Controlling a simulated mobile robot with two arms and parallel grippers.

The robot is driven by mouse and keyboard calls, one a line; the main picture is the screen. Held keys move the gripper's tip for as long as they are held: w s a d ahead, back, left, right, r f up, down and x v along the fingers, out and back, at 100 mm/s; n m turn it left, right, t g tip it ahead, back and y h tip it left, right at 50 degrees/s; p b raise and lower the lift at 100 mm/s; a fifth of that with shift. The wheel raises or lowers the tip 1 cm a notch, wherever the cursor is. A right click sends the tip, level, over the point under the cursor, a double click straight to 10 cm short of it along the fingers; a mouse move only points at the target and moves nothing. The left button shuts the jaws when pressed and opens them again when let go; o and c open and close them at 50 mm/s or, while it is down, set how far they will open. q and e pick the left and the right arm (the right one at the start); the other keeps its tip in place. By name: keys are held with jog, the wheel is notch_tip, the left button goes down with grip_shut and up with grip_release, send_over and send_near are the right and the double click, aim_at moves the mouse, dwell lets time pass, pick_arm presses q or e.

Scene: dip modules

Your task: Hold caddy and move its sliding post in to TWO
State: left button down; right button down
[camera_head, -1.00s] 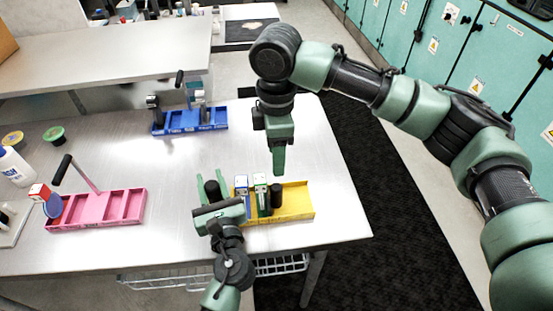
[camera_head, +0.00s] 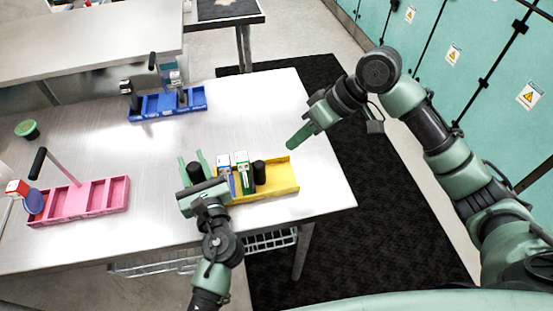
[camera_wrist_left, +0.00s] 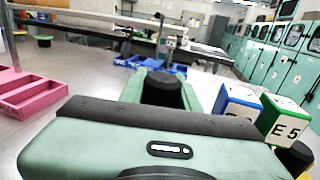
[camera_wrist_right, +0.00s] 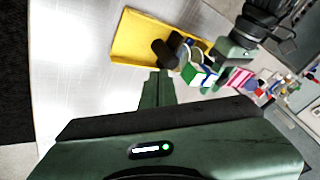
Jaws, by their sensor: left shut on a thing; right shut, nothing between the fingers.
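The yellow caddy (camera_head: 280,178) lies on the metal table near its front right edge; it also shows in the right wrist view (camera_wrist_right: 130,38). A blue-and-white block (camera_head: 225,172) and a green-and-white block (camera_head: 243,172) stand in it, beside a dark post (camera_head: 259,173). My left gripper (camera_head: 195,170) is at the caddy's left end, shut on a black post (camera_wrist_left: 162,90) between its fingers. My right gripper (camera_head: 291,144) is shut and empty, above the table behind the caddy's right end, apart from it. Which post slides, and any position marks, I cannot tell.
A pink caddy (camera_head: 98,197) with a tilted dark handle stands at the left. A blue caddy (camera_head: 168,106) stands at the back. The table between them is clear. A dark mat (camera_head: 375,200) lies on the floor to the right.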

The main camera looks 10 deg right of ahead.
jog(key=d+m+t, duration=0.1)
jog(key=d+m, duration=0.2)
jog(key=d, duration=0.2)
send_near(266, 180)
jog(key=w, duration=0.1)
jog(key=w+d, duration=0.1)
jog(key=w+f, duration=0.1)
jog(key=shift+w+d, duration=0.25)
jog(key=shift+d, duration=0.15)
jog(key=a, duration=0.3)
jog(key=shift+s+a+f, duration=0.1)
jog(key=shift+s+f, duration=0.1)
jog(key=shift+f, duration=0.05)
jog(key=shift+s+a, duration=0.15)
jog(key=shift+a, duration=0.35)
jog(key=shift+a, duration=1.4)
jog(key=shift+d, duration=0.1)
